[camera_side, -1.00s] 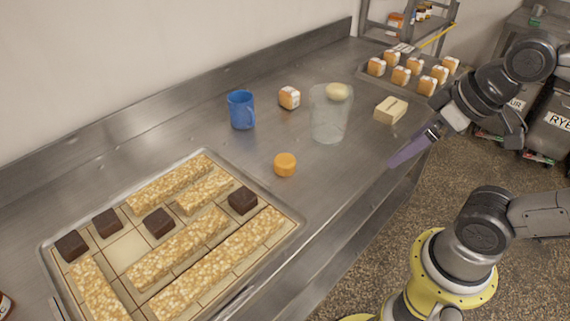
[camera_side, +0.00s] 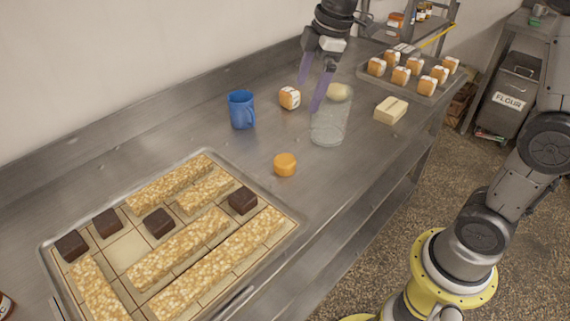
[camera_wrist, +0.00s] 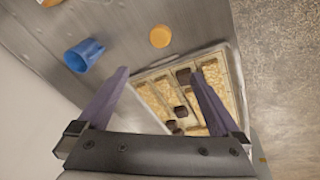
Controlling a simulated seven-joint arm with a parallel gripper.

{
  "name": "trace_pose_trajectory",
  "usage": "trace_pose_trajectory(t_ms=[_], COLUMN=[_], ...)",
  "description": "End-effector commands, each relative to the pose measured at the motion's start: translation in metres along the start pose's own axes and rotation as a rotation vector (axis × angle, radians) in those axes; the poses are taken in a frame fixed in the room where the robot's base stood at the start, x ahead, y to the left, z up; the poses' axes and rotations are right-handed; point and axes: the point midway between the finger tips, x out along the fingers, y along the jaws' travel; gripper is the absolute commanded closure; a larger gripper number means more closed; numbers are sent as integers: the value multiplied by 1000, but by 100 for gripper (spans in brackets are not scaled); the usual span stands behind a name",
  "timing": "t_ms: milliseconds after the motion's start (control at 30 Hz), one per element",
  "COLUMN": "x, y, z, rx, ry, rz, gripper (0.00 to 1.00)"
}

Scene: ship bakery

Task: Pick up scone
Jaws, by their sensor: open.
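No thing in view is plainly a scone. A small golden-brown block with white on it (camera_side: 289,98) sits on the steel counter behind the clear jar; a part of what may be it shows at the top left edge of the wrist view (camera_wrist: 49,2). A round orange piece (camera_side: 285,165) lies in front, also in the wrist view (camera_wrist: 160,36). A pale rounded lump (camera_side: 339,91) shows by the jar's rim. My gripper (camera_side: 309,96), with purple fingers, is open and empty above the counter, between the golden block and the jar in the picture. Its fingers also show in the wrist view (camera_wrist: 160,74).
A clear jar (camera_side: 329,125) stands close to my gripper. A blue mug (camera_side: 241,110) is left; it also shows in the wrist view (camera_wrist: 84,55). A pale yellow block (camera_side: 390,110) is right. Trays hold bars and dark cubes (camera_side: 292,231) and several golden blocks (camera_side: 418,96).

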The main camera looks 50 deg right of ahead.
Motion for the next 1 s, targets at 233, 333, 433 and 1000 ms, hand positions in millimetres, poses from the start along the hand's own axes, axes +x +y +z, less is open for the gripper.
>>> trace_pose_trajectory(t_ms=[233, 333, 433, 1000], x=[74, 89, 99, 176], y=[31, 29, 28, 15], z=[-6, -2, 0, 6], rx=[8, 15, 17, 18], ry=[-64, -82, -87, -85], rz=[-121, -149, -157, -154], gripper=[0, 0, 0, 0])
